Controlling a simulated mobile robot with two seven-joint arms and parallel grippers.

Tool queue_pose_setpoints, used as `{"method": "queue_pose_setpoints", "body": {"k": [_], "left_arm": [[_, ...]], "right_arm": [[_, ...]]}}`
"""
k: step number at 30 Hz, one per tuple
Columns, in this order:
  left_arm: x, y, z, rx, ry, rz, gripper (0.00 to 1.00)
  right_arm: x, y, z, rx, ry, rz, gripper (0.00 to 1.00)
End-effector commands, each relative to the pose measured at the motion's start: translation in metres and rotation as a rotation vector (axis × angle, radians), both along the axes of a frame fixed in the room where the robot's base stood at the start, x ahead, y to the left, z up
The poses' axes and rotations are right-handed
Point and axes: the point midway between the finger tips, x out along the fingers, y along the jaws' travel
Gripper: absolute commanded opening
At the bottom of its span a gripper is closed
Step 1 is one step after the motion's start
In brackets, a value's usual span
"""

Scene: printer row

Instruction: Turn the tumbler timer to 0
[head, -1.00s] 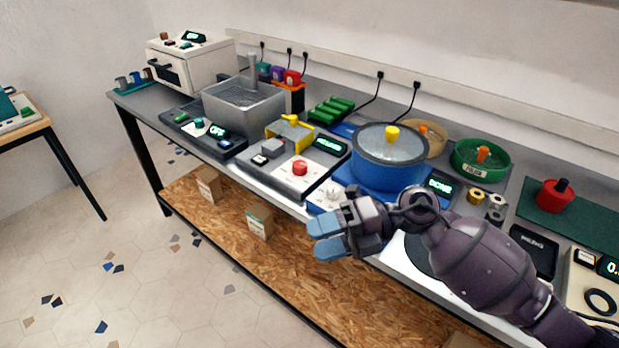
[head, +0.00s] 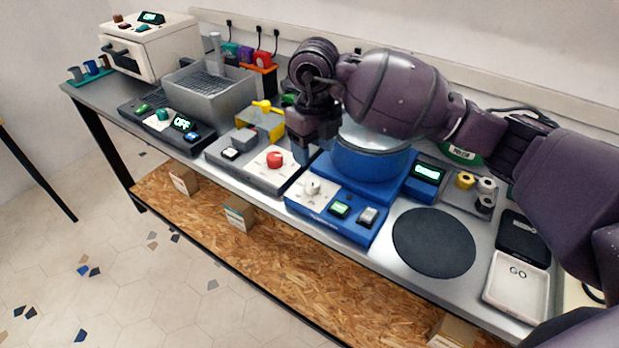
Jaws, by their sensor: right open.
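The blue tumbler (head: 368,162) stands on the bench, its bowl partly hidden behind my right arm. On the white panel at its front left is the timer, a white dial knob (head: 312,188) with small marks around it. The pointer's exact setting is too small to read. My right gripper (head: 301,153) is open and points down, above and slightly left of the dial, apart from it. My left gripper is not in view.
A green button (head: 340,209) and a grey rocker switch (head: 368,216) sit right of the dial. The tumbler's lit display (head: 427,172) is at its right. A machine with a red knob (head: 274,160) stands to the left. A round dark pad (head: 433,243) lies clear at right.

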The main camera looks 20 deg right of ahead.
Motion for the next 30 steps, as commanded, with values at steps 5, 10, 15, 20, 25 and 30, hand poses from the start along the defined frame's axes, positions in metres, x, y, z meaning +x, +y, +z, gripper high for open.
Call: {"method": "queue_pose_setpoints", "body": {"k": [5, 10, 15, 20, 25, 30], "left_arm": [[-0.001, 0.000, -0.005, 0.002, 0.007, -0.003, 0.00], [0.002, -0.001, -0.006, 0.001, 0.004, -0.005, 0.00], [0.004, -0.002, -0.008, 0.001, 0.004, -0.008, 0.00], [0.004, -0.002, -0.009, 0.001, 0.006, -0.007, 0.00], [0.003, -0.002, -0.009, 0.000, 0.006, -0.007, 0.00], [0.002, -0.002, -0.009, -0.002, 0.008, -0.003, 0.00]], "right_arm": [[-0.001, 0.000, -0.036, 0.002, 0.007, 0.001, 0.58], [-0.001, 0.001, -0.063, 0.004, 0.006, 0.001, 0.58], [-0.001, 0.000, -0.081, 0.003, 0.005, 0.001, 0.58], [0.000, 0.001, -0.088, 0.003, 0.002, 0.002, 0.58], [0.000, 0.001, -0.089, 0.004, 0.002, 0.002, 0.58], [0.000, 0.001, -0.089, 0.004, 0.002, 0.002, 0.52]]}}
